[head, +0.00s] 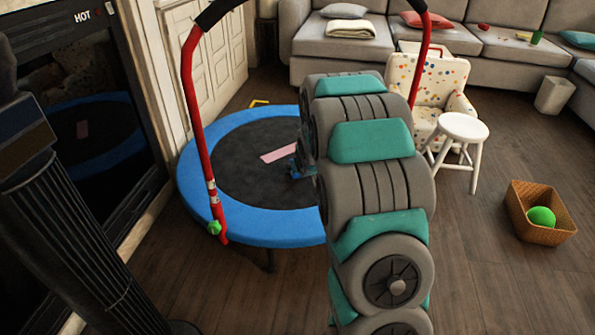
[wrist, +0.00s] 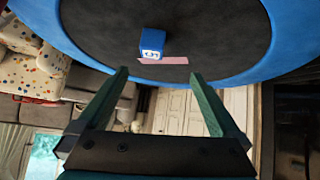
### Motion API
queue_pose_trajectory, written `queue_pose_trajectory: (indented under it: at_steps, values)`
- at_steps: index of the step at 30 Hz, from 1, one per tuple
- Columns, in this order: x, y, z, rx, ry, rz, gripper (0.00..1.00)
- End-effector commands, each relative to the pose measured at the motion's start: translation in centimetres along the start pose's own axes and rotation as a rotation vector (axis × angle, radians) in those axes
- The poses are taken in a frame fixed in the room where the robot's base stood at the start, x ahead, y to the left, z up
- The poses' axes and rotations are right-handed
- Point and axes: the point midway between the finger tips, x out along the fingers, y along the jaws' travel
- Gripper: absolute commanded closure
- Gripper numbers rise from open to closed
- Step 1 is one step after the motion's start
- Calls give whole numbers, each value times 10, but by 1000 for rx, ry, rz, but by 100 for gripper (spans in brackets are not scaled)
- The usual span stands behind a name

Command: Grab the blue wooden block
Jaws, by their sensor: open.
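The blue block (wrist: 151,43) lies on the black mat of the small trampoline (wrist: 98,40) in the wrist view, with a pale letter or mark on one face. My gripper (wrist: 160,75) is open and empty, its two green fingers pointing toward the mat. The block is ahead of the fingertips, slightly left of the middle of the gap, and apart from them. In the head view the trampoline (head: 199,224) has a blue rim, and my arm hides part of its right side. A small blue shape shows beside my arm there; I cannot tell it clearly.
A pink strip (wrist: 163,61) lies on the mat beside the block. A red handlebar (head: 199,135) rises from the trampoline rim. A white stool (head: 461,127), a dotted armchair (head: 432,82) and a basket (head: 530,228) with a green ball (head: 541,216) stand to the right.

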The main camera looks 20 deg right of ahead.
Motion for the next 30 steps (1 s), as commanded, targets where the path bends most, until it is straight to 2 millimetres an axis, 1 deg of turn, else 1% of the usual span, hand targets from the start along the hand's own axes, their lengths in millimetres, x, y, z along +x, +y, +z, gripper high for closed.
queue_pose_trajectory:
  at_steps: [1,2,3,6,10,12,15,20,27,30]
  values:
    - [25,5,5,7,35,-3,0]
    - [36,7,2,10,65,-6,0]
    - [52,10,2,14,98,-11,0]
    - [84,16,2,25,185,-26,0]
    - [115,21,4,40,277,-44,0]
    - [125,23,4,45,317,-52,0]
    - [135,24,5,51,356,-61,0]
    - [143,25,4,55,378,-65,0]
    - [162,23,-5,56,382,-65,0]
    - [165,23,-6,56,380,-65,0]
